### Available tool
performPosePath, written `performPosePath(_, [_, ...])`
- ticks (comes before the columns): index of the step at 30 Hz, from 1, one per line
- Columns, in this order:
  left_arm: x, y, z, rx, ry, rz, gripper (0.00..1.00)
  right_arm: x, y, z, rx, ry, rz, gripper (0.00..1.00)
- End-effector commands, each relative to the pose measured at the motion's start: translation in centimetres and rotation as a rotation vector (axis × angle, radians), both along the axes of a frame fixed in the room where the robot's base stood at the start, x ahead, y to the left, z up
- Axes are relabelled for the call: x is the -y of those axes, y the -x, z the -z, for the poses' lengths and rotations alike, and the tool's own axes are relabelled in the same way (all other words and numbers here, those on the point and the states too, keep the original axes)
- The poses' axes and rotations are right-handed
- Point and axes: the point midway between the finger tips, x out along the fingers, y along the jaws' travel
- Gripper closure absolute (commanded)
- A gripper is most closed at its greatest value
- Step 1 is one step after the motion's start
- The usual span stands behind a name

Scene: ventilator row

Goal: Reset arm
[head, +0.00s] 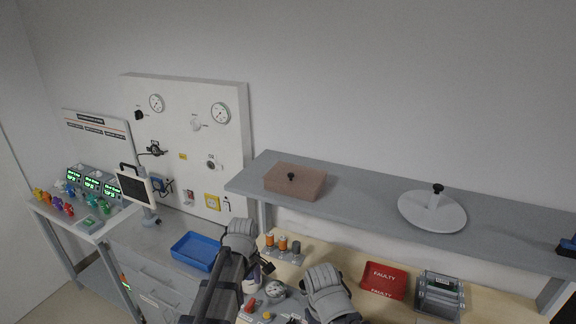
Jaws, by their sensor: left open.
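My left arm reaches up from the bottom of the head view. Its gripper (263,269) is open over the left part of the wooden bench, near a round gauge (275,289) and a red-topped part (250,305). I see nothing held in it. My right arm shows at the lower middle as a grey link, and its gripper is out of sight.
A red FAULTY tray (384,280) and a grey rack (439,295) stand right. A blue tray (197,250) lies on the grey cabinet.

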Motion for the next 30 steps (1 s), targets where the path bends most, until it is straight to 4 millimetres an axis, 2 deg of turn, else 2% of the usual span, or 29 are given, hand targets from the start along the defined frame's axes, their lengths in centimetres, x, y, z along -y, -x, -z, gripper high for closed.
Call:
performPosePath(5, [3.9,4.7,1.1,-0.019,-0.024,0.42,0.1,0.0,0.0,1.1,0.0,0.0,0.0,1.0])
performPosePath(9, [6.8,8.8,1.8,-0.047,-0.045,0.832,0.1,0.0,0.0,1.8,0.0,0.0,0.001,1.0])
performPosePath(15, [9.0,12.9,2.4,-0.082,-0.062,1.272,0.1,0.0,0.0,2.5,0.0,0.0,0.001,1.0])
performPosePath(21, [9.7,14.2,2.5,-0.1,-0.066,1.445,0.1,0.0,0.0,2.6,0.0,0.0,0.001,1.0])
performPosePath(30, [9.7,14.2,2.5,-0.1,-0.066,1.454,0.1,0.0,0.0,2.6,0.0,0.0,0.001,1.0])
